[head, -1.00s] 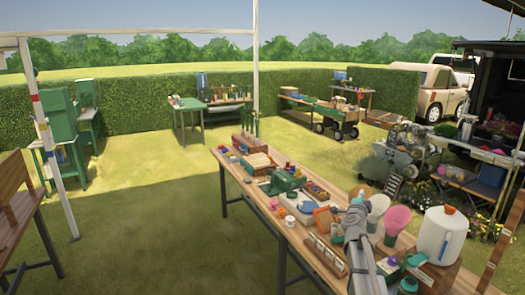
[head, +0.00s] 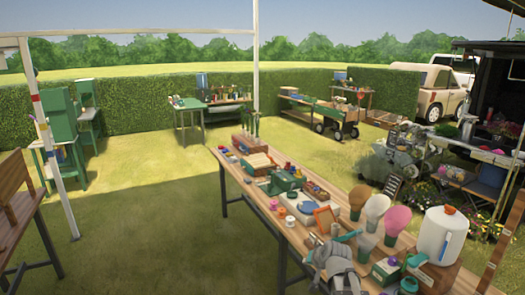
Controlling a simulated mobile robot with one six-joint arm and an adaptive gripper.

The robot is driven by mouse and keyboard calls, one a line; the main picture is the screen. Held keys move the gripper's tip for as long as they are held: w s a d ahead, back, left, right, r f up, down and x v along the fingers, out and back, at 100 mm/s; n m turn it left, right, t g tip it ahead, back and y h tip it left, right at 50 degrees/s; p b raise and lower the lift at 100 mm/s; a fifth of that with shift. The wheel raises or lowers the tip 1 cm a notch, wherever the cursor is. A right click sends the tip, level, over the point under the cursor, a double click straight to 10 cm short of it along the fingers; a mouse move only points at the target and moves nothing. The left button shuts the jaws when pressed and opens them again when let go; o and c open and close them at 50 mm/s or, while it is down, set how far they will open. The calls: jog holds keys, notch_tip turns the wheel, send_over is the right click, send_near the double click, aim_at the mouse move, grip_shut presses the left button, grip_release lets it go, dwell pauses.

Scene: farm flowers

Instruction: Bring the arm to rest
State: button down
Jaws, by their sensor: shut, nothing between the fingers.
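My arm is the grey folded shape at the bottom centre-right of the head view, low at the front edge of the long wooden table (head: 275,218). My gripper (head: 335,238) is at its upper end, small in the picture and partly merged with the items behind it. It is shut and I see nothing held in it. The lower part of the arm is cut off by the bottom of the picture.
The table holds cone-shaped bundles in tan and pink (head: 397,221), a white drinks cooler (head: 441,236), an orange-framed tray (head: 324,217) and a green tool (head: 285,181). Open grass (head: 150,240) lies left of the table. A green cart (head: 335,116) stands farther back.

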jog(key=s+f+n+g+h, duration=0.1)
jog(key=s+g, duration=0.3)
jog(key=s, duration=0.5)
jog(key=s+d+f+n+g+h, duration=0.1)
jog(key=s+f+g, duration=0.3)
jog(key=s, duration=0.5)
jog(key=shift+s+d+h, duration=0.15)
jog(key=shift+d+h, duration=0.15)
jog(key=shift+h, duration=0.4)
